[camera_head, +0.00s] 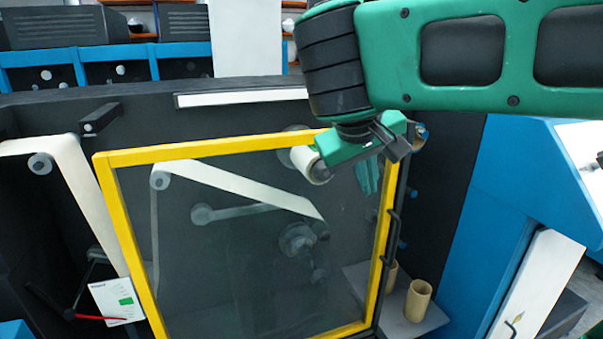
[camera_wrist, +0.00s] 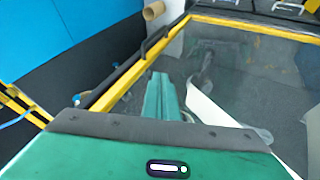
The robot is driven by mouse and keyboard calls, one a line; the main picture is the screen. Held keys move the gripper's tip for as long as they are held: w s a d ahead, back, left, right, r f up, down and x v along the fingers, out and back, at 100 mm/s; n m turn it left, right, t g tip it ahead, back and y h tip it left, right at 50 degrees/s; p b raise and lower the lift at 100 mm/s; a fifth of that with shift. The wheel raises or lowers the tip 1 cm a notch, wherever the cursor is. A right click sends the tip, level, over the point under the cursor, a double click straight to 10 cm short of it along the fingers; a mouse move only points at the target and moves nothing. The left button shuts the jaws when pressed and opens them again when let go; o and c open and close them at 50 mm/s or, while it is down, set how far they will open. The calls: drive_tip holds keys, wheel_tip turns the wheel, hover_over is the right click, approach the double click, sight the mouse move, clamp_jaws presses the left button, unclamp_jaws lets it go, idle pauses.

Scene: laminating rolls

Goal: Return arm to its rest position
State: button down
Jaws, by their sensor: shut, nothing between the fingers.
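My green arm reaches in from the upper right of the head view. My gripper (camera_head: 368,180) hangs down in front of the upper right part of a yellow-framed clear door (camera_head: 240,148). Its green fingers are together with nothing between them. In the wrist view my gripper (camera_wrist: 160,85) also shows with its fingers closed, over the clear panel. The yellow door frame (camera_wrist: 250,25) crosses that view.
A white web (camera_head: 235,183) runs over rollers behind the clear panel. Cardboard cores (camera_head: 418,300) stand on a grey shelf at lower right. A black handle (camera_head: 392,235) is on the door's right side. A blue machine panel (camera_head: 510,200) stands at right.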

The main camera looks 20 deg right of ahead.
drive_tip(key=s+d+f+m+g+y, duration=0.1)
drive_tip(key=s+d+f+m+g, duration=0.15)
drive_tip(key=d+f, duration=0.3)
drive_tip(key=s+d+f+m+g, duration=0.1)
drive_tip(key=s+d+f, duration=0.3)
drive_tip(key=d, duration=0.3)
drive_tip(key=s+d+f+m+g+y, duration=0.1)
drive_tip(key=s+d+f+m+y, duration=0.1)
drive_tip(key=s+f, duration=0.7)
drive_tip(key=s+m+y, duration=0.1)
drive_tip(key=s+y, duration=0.1)
drive_tip(key=s, duration=0.1)
drive_tip(key=shift+d+f, duration=0.15)
drive_tip(key=shift+g, duration=0.25)
